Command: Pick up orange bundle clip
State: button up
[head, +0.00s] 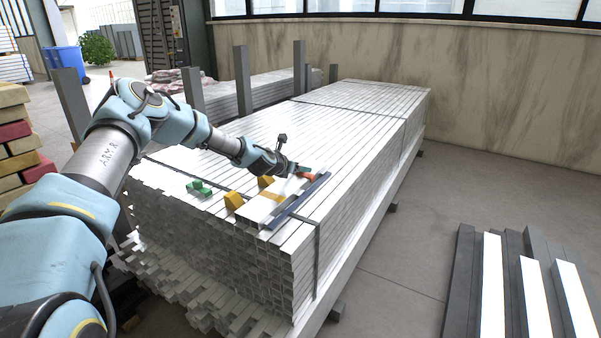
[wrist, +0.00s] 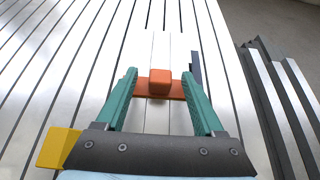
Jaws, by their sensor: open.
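The orange bundle clip (wrist: 160,84) lies on the white bars in the wrist view, a flat strip with a raised block in its middle. It also shows in the head view (head: 306,176), partly hidden beside my gripper. My gripper (wrist: 160,78) is open, with one teal finger on each side of the clip's raised block. The fingers are apart from the block, and the strip reaches towards both of them. Whether the fingers touch the strip's ends I cannot tell. In the head view my gripper (head: 301,170) is low over the stack top.
Yellow blocks (head: 234,201) and a green piece (head: 199,187) sit on the stack near the clip. A dark bar (head: 300,200) lies along the right side. Upright posts (head: 242,80) flank the stack. More bars lie on the floor (head: 520,285) at right.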

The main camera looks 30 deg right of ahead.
grip_shut()
dwell(0.6)
